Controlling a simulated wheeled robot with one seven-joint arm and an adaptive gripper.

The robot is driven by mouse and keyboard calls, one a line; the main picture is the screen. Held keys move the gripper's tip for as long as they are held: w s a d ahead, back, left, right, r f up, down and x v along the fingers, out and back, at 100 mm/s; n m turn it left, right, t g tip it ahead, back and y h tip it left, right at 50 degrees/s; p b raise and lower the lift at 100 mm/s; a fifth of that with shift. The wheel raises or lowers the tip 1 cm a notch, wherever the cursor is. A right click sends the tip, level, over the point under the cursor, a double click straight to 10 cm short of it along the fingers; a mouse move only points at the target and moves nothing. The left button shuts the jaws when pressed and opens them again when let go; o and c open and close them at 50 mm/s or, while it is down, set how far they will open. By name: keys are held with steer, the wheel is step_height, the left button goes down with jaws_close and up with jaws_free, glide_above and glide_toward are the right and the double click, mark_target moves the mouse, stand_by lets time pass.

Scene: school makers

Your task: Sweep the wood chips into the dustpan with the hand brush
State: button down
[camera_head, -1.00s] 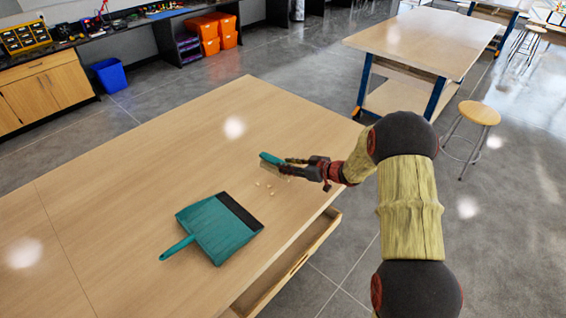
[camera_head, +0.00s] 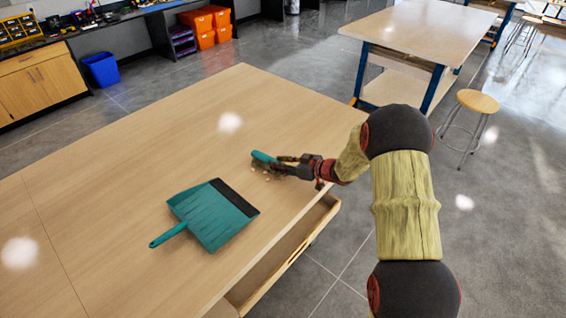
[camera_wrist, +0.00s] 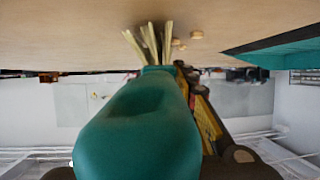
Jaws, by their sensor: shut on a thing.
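My gripper (camera_head: 288,163) is shut on the teal hand brush (camera_head: 264,157) above the right part of the table. In the wrist view the brush's teal handle (camera_wrist: 140,125) fills the middle, and its pale bristles (camera_wrist: 150,42) reach to the table top. Small wood chips (camera_head: 272,176) lie at the bristles, partly hidden by the brush and gripper; a few also show in the wrist view (camera_wrist: 196,35) beside the bristles. The teal dustpan (camera_head: 212,214) lies flat to the left, its dark lip toward the brush and its handle pointing left. Its edge shows at the wrist view's right (camera_wrist: 285,50).
The wooden table (camera_head: 120,170) is otherwise clear. An open drawer (camera_head: 290,250) sticks out below its right edge. A stool (camera_head: 478,102) and a second table (camera_head: 420,35) stand on the floor beyond, and a blue bin (camera_head: 101,69) stands at the back left.

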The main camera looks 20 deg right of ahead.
steer(key=shift+s+a+f+b, duration=0.1)
steer(key=shift+s+a+b, duration=0.95)
steer(key=shift+a, duration=0.85)
steer(key=shift+s+a+f+b, duration=0.1)
steer(key=shift+s+a+b, duration=0.95)
steer(key=shift+a, duration=0.8)
steer(key=shift+s+a+f+b, duration=0.1)
steer(key=shift+s+a+b, duration=0.65)
steer(key=shift+s+a, duration=0.9)
steer(key=shift+s+a+r+b, duration=0.1)
steer(key=shift+s+a+b, duration=0.4)
steer(key=shift+a, duration=0.45)
steer(key=shift+s+a+r+b, duration=0.1)
steer(key=shift+s+a+b, duration=0.3)
steer(key=shift+a, duration=0.5)
steer(key=shift+s+a+r+b, duration=0.1)
steer(key=shift+s+a+b, duration=0.4)
steer(key=shift+a, duration=0.45)
steer(key=shift+s+a+r+b, duration=0.15)
steer(key=shift+s+a, duration=0.35)
steer(key=shift+a, duration=0.35)
steer(key=shift+s+a+r+b, duration=0.1)
steer(key=shift+s+a, duration=0.4)
steer(key=shift+a, duration=0.35)
steer(key=shift+s+a+r+b, duration=0.15)
steer(key=shift+s+a, duration=0.35)
steer(key=shift+a, duration=0.35)
steer(key=shift+w+d+r+p, duration=0.1)
steer(key=shift+r+p, duration=1.95)
steer(key=shift+r, duration=0.05)
